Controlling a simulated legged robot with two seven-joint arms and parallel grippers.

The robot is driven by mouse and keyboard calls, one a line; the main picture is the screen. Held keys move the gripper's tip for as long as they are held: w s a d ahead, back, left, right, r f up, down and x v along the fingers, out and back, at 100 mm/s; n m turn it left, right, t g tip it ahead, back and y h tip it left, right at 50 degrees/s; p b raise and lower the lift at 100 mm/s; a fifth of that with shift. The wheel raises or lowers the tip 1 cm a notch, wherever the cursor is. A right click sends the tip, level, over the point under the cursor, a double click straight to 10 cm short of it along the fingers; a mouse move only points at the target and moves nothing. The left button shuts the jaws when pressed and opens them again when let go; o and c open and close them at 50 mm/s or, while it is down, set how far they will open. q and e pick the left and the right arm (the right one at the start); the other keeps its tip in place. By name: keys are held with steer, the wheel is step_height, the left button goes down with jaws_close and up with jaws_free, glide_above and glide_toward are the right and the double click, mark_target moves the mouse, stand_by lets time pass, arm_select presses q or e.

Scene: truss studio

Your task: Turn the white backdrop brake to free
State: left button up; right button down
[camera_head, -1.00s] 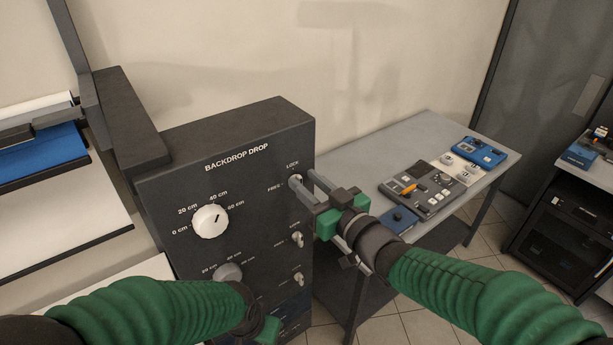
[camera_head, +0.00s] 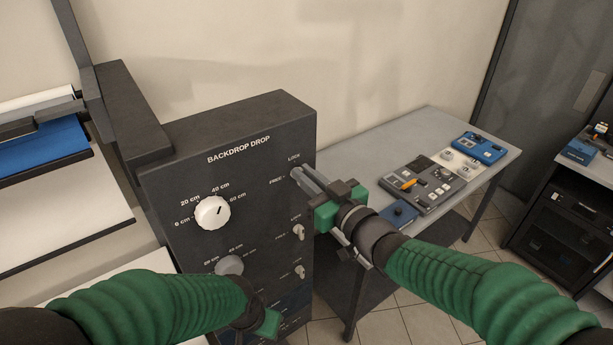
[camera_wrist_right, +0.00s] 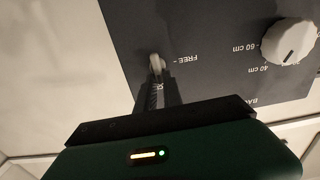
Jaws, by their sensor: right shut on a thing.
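The dark backdrop drop panel (camera_head: 160,215) stands in the middle of the head view. Its top row has a white dial (camera_head: 212,213) and, at the right edge, a small brake lever marked LOCK above and FREE to the left. My right gripper (camera_head: 300,175) is at that top brake, fingers shut on it, so the head view mostly hides the lever. In the right wrist view the pale brake lever (camera_wrist_right: 156,64) shows between the fingertips beside the FREE label. My left gripper (camera_head: 268,325) is low in front of the panel; its fingers cannot be made out.
Two lower brake levers (camera_head: 299,232) (camera_head: 299,271) and a grey dial (camera_head: 229,266) sit below on the panel. A grey table (camera_head: 345,160) with control boxes (camera_head: 430,187) stands behind my right arm. White and blue backdrop rolls are at the left.

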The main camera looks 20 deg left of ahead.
steer(key=n+b, duration=0.4)
steer(key=f+n+b, duration=0.1)
steer(key=n+b, duration=0.3)
steer(key=b, duration=0.1)
steer(key=s+a+n+b, duration=0.1)
steer(key=n+b, duration=0.3)
steer(key=shift+s+f+b, duration=0.1)
steer(key=shift+f+b, duration=0.15)
steer(key=shift+b, duration=0.15)
steer(key=n+b, duration=0.2)
steer(key=n, duration=0.1)
steer(key=shift+f+b, duration=0.25)
steer(key=shift+b, duration=0.1)
steer(key=shift+f+n+b, duration=0.15)
steer(key=shift+n+b, duration=0.65)
steer(key=shift+n, duration=0.5)
steer(key=shift+a+f, duration=0.1)
steer(key=c, duration=1.5)
jaws_free()
steer(key=shift+s, duration=0.1)
steer(key=shift+r, duration=0.2)
